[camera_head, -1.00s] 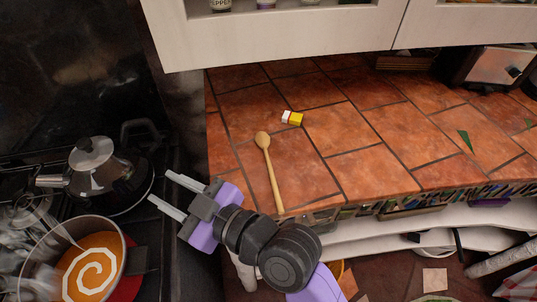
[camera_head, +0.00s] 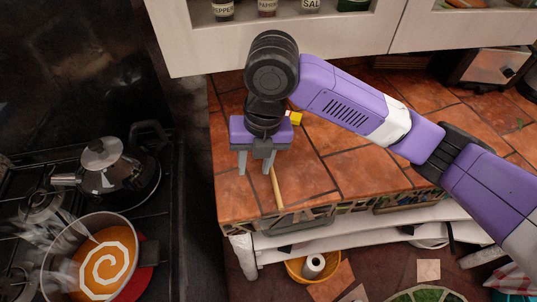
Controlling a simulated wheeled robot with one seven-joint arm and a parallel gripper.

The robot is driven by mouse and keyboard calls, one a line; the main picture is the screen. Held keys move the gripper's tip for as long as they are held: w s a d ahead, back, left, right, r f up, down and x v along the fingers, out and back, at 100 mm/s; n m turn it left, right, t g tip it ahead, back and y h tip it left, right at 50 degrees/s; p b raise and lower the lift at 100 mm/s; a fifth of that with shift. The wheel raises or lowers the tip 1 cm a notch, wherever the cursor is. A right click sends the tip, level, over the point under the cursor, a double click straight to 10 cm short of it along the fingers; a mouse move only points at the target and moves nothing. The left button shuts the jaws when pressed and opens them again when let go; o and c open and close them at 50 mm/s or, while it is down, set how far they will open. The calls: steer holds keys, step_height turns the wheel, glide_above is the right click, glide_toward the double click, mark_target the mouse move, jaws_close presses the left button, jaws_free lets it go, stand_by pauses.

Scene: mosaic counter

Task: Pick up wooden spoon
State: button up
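The wooden spoon (camera_head: 277,190) lies on the tiled counter, its handle end toward the front edge. Only the lower handle shows; its bowl and upper handle are hidden behind my gripper. My gripper (camera_head: 255,171) points down over the counter with its two fingers apart and nothing seen between them. Its right finger appears right beside the top of the visible handle. I cannot tell how high the fingertips are above the counter.
A small yellow and white box (camera_head: 295,118) sits just right of my wrist. The stove at left holds a kettle (camera_head: 108,170) and a pot of orange soup (camera_head: 95,262). A cabinet (camera_head: 200,50) overhangs the back. A toaster (camera_head: 490,68) stands at the back right.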

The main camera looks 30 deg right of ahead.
mark_target(275, 182)
steer(key=shift+n+g+h, duration=0.3)
steer(key=shift+n+h, duration=0.1)
steer(key=shift+h, duration=0.2)
steer(key=d, duration=0.4)
steer(key=shift+s+r, duration=0.2)
steer(key=shift+s, duration=0.2)
steer(key=shift+s+d+f, duration=0.1)
steer(key=shift+d+f, duration=0.1)
steer(key=shift+d, duration=0.05)
steer(key=f, duration=0.2)
steer(key=f+p, duration=0.1)
steer(key=f, duration=0.4)
steer(key=shift+s+f+p, duration=0.1)
steer(key=shift+s+p, duration=0.15)
steer(key=shift+p, duration=0.05)
steer(key=shift+c, duration=0.5)
jaws_close()
